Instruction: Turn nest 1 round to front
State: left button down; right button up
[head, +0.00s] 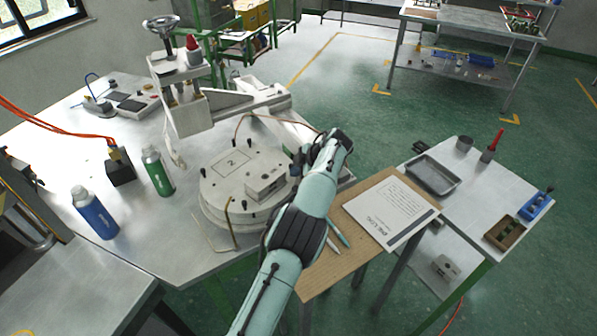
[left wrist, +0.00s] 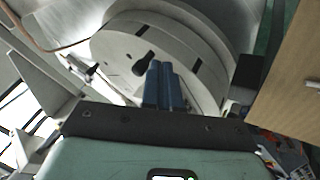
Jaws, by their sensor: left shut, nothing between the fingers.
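The round white turntable (head: 213,190) stands on the steel bench, with a plate marked 2 (head: 232,161) on its top and a small pale block (head: 266,186) at its front right. I cannot see a mark for nest 1. My left arm reaches across the turntable's right side, and my left gripper (head: 299,163) is at its right edge, partly hidden by my wrist. In the left wrist view the blue fingers (left wrist: 163,72) are shut together and empty, close to a dark knob (left wrist: 143,64) on the turntable (left wrist: 115,55). Whether they touch it I cannot tell. My right gripper is out of view.
A press column (head: 187,110) with a handwheel stands behind the turntable. A green bottle (head: 157,171) and a blue bottle (head: 94,212) stand at left. A wooden board with a paper sheet (head: 390,212) and a side table with a grey tray (head: 432,174) are at right.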

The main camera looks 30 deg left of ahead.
pick_arm(q)
jog(key=shift+s, duration=0.2)
jog(key=shift+w+a, duration=0.15)
jog(key=shift+w, duration=0.3)
jog(key=shift+w+a+p, duration=0.2)
jog(key=shift+w+a, duration=0.1)
jog(key=shift+w, duration=0.3)
jog(key=shift+w+a+p, duration=0.2)
jog(key=shift+w+a, duration=0.05)
jog(key=shift+w, duration=0.35)
jog(key=shift+w+a+f, duration=0.15)
jog(key=shift+w+a, duration=0.05)
jog(key=shift+w, duration=0.1)
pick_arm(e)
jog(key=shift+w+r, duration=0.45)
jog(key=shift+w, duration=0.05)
pick_arm(q)
jog(key=shift+s, duration=0.1)
jog(key=shift+a, duration=0.1)
